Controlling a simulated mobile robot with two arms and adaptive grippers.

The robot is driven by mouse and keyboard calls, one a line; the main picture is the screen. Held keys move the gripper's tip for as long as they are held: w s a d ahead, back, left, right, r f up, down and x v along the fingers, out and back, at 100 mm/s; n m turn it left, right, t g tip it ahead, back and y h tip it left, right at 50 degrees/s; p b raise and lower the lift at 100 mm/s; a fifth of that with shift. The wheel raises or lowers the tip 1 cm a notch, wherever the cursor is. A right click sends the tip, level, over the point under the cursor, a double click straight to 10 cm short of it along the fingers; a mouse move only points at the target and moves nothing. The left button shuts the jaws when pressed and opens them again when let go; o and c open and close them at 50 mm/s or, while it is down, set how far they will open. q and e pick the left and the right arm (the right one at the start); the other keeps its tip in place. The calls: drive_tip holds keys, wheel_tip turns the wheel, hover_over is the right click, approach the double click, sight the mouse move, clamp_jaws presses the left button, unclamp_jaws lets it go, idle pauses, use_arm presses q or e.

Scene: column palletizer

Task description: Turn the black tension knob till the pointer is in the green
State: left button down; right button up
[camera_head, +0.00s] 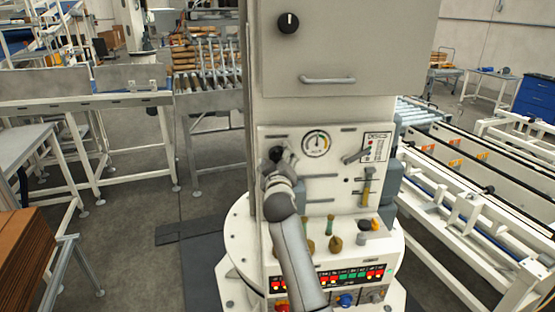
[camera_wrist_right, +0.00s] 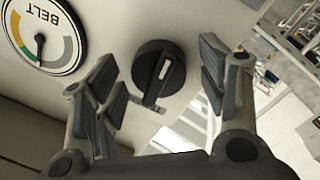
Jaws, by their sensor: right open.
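The black tension knob (camera_wrist_right: 158,72) with a white mark sits on the pale panel in the right wrist view. My right gripper (camera_wrist_right: 157,62) is open, one finger on each side of the knob, with gaps showing. In the head view my right gripper (camera_head: 276,163) is at the panel's left edge and largely hides the knob. The gauge (camera_head: 316,144) also shows right of my gripper in the head view. My left gripper is out of view.
Another black knob (camera_head: 289,22) with a white mark and a handle (camera_head: 327,80) are on the cabinet above. Levers (camera_head: 366,187) are right of the gauge. A ledge with small knobs (camera_head: 335,244) and lit displays (camera_head: 353,276) juts out below. Conveyors (camera_head: 470,190) flank the column.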

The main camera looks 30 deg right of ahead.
drive_tip(key=c, duration=1)
drive_tip(key=shift+m+b, duration=0.3)
drive_tip(key=shift+m, duration=0.4)
drive_tip(key=shift+c, duration=0.2)
drive_tip(key=shift+o, duration=0.2)
drive_tip(key=shift+m, duration=0.8)
drive_tip(key=o, duration=1)
drive_tip(key=shift+s, duration=0.1)
drive_tip(key=v, duration=0.7)
